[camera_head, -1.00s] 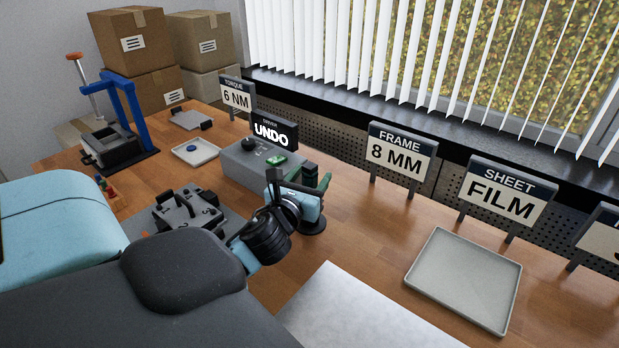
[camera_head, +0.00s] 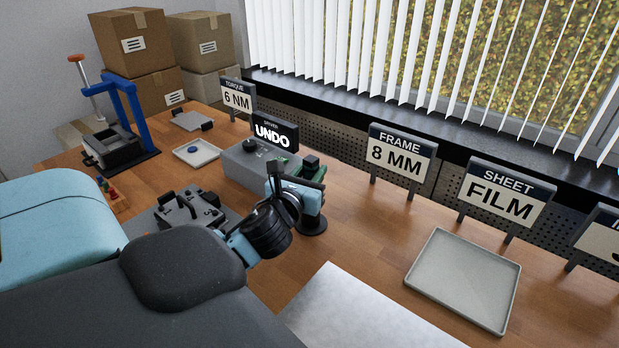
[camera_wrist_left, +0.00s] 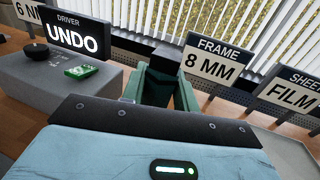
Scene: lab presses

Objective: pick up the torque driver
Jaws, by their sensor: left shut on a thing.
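The driver's lower part is hidden by my wrist and fingers. I cannot tell whether it is clear of the base. My right gripper is not in view.
A grey fixture (camera_head: 187,208) stands left of my wrist. An empty grey tray (camera_head: 463,279) lies right, below the FRAME (camera_head: 401,153) and SHEET (camera_head: 505,196) signs. Bare bench lies between wrist and tray.

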